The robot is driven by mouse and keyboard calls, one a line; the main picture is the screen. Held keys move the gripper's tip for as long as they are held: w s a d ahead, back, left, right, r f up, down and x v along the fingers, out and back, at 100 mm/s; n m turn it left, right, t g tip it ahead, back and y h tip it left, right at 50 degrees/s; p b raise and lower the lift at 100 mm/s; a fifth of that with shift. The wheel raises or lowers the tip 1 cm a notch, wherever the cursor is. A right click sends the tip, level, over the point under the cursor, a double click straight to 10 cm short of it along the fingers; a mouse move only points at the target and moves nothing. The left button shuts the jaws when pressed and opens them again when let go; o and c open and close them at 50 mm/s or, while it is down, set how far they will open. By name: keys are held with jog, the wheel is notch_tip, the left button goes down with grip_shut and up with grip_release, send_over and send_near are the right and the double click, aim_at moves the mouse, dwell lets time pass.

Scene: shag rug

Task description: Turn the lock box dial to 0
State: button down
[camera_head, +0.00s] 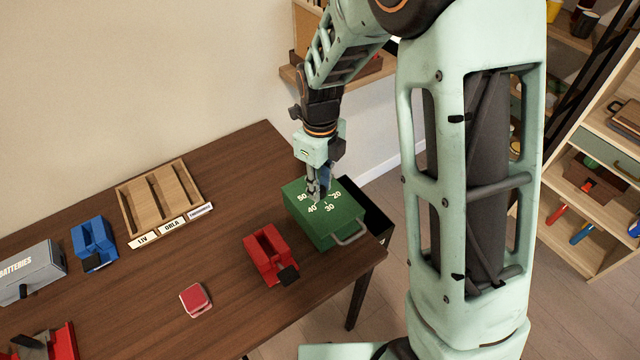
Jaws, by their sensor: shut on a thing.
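The green lock box (326,226) stands on the right end of the wooden table, with a grey handle (351,235) on its front right side. White numbers 50, 40, 30 and 20 show on its top. My gripper (318,197) points down onto the top of the box, at the middle of the numbers. It is shut on the dial, which is mostly hidden by the fingers. The 0 mark and the dial's pointer cannot be made out.
A red holder (268,254) stands close to the left of the box. A small red block (195,299), a wooden labelled tray (160,203), a blue holder (93,243) and a grey batteries box (30,270) are farther left. A black object (374,213) adjoins the box's right side.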

jog(key=n, duration=0.5)
jog(key=shift+n, duration=0.3)
jog(key=n, duration=0.6)
jog(key=shift+w, duration=0.1)
jog(key=n, duration=0.5)
jog(key=shift+n, duration=0.4)
jog(key=n, duration=1.1)
jog(key=shift+a+n, duration=0.1)
jog(key=shift+n, duration=0.3)
jog(key=n+p, duration=0.1)
jog(key=n, duration=0.5)
jog(key=shift+r+p, duration=0.1)
jog(key=shift+p, duration=0.3)
jog(key=n+p, duration=0.2)
jog(key=n, duration=0.4)
jog(key=shift+n+p, duration=0.3)
jog(key=shift+p, duration=0.05)
jog(key=shift+n+p, duration=1.25)
jog(key=shift+n, duration=1.35)
